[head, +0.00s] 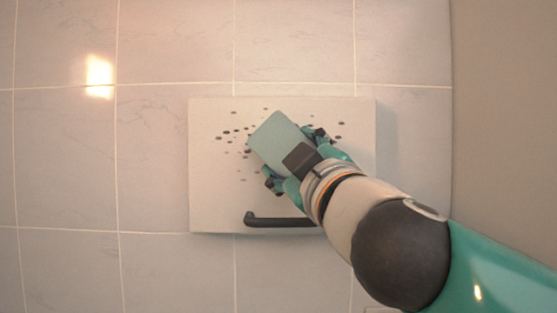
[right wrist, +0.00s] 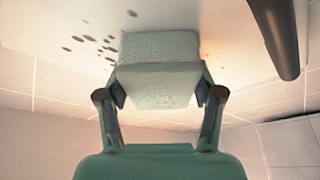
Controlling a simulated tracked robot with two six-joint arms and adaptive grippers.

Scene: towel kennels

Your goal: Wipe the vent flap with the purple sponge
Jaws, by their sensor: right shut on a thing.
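The vent flap (head: 210,190) is a pale, flat square panel on the tiled wall, with a dark bar handle (head: 280,220) along its lower edge. Several dark spots (head: 226,132) mark its upper middle, and some are hidden behind the sponge and gripper. My right gripper (head: 294,156) is shut on a sponge (head: 270,138), which looks pale grey-green, not purple. In the right wrist view the sponge (right wrist: 158,85) sits between both fingers, in front of the flap by the spots (right wrist: 90,38). I cannot tell whether it touches the flap. My left gripper is out of view.
Light tiles (head: 60,180) surround the flap. A plain brownish wall (head: 510,120) stands at the right. The handle (right wrist: 278,35) juts out near the gripper in the right wrist view. The space left of the flap is clear.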

